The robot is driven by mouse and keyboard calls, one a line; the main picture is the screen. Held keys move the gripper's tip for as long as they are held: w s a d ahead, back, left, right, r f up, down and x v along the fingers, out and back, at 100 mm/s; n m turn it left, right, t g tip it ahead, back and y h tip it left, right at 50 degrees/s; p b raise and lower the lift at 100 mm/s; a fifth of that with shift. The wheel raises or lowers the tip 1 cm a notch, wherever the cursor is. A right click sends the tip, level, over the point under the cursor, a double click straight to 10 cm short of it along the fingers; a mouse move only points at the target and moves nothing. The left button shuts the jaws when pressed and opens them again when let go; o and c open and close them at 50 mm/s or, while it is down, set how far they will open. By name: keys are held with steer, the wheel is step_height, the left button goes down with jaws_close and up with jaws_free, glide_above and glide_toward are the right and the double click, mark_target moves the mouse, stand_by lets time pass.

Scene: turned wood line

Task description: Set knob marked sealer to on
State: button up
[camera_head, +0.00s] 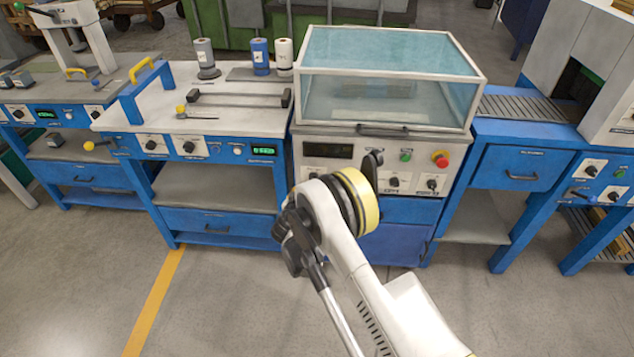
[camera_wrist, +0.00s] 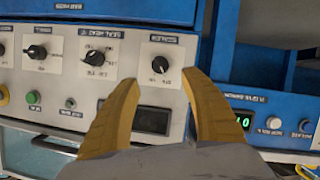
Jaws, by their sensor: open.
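I cannot tell whether the tips touch the panel.
The seal heat knob (camera_wrist: 96,57) and another dark knob (camera_wrist: 38,52) lie left in the wrist view. A red emergency button (camera_head: 441,158) is on the panel's right. A clear hood (camera_head: 385,85) sits above. Blue benches flank the machine.

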steer(key=b+x, duration=0.3)
steer(key=x, duration=0.6)
steer(key=shift+w+f, duration=0.15)
steer(key=shift+w, duration=0.15)
jaws_close()
